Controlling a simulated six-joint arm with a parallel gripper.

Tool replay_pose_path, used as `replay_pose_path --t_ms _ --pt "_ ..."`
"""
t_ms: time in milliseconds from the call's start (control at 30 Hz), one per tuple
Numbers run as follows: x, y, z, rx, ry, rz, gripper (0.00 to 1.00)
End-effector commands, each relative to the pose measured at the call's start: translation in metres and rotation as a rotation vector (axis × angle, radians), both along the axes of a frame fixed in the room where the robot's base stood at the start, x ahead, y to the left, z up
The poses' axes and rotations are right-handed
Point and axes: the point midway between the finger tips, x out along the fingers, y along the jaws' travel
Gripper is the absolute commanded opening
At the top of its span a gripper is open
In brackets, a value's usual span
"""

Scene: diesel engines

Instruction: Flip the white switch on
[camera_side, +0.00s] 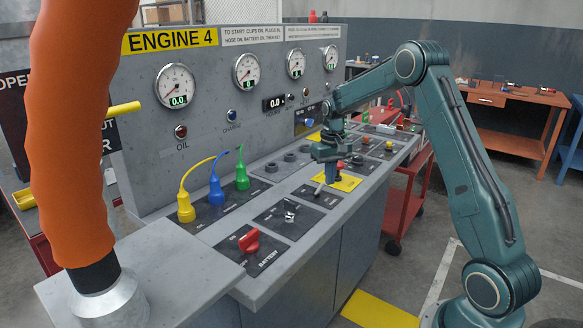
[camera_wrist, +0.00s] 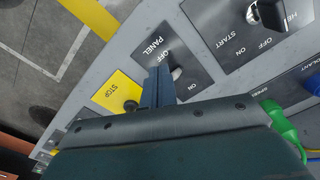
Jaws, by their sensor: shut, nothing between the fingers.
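The white switch (camera_side: 319,188) is a small pale lever on a dark plate marked PANEL, with OFF and ON labels, on the console's sloped top. In the wrist view the switch (camera_wrist: 177,72) is just right of my fingers and partly hidden by them. My gripper (camera_side: 331,179) points down at the console, beside the switch. In the wrist view my gripper (camera_wrist: 158,72) has its blue fingers together, with nothing between them. I cannot tell whether they touch the switch.
A yellow STOP plate (camera_wrist: 119,91) with a dark knob lies left of my fingers. A silver key switch (camera_side: 290,211) and a red battery knob (camera_side: 249,241) stand nearer on the console. Yellow (camera_side: 186,208), blue and green plugs stand to the left.

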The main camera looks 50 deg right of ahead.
Motion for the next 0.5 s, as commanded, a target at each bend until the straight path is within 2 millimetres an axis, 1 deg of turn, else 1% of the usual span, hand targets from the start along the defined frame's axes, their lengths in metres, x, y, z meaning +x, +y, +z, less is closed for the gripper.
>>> replay_pose_path --t_ms 233,500 --pt "0.0000 0.0000 -0.0014 0.000 0.000 0.000 0.00" --pt "0.0001 0.0000 -0.0082 0.000 0.000 0.000 0.00"
